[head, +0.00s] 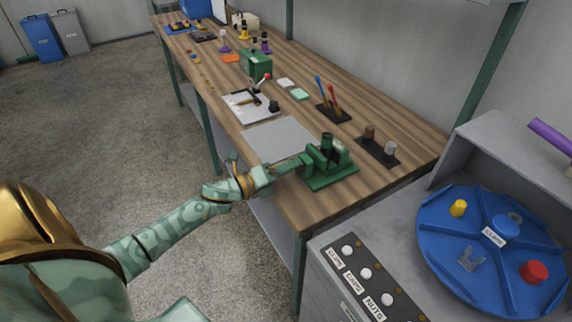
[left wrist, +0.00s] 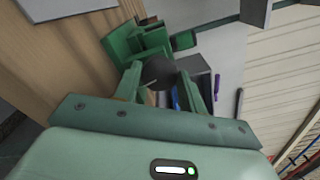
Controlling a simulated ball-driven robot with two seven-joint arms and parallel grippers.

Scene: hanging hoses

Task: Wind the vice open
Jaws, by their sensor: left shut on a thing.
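The green vice (head: 332,178) stands on its base near the front edge of the wooden bench. In the left wrist view the vice (left wrist: 122,42) is just beyond my fingers. My left gripper (head: 284,172) reaches in from the left at the vice's front end. Its two fingers (left wrist: 163,82) are closed around a dark round piece (left wrist: 158,71) at the end of the vice, which looks like its handle or screw end. My arm and fingers hide most of that piece in the head view. The gap between the jaws cannot be judged clearly. My right gripper is not in view.
A grey mat (head: 283,139) lies left of the vice. A black holder with two posts (head: 378,150) and a pen stand (head: 332,112) are behind it. A blue turntable (head: 455,215) and a labelled button panel (head: 365,275) are at the right.

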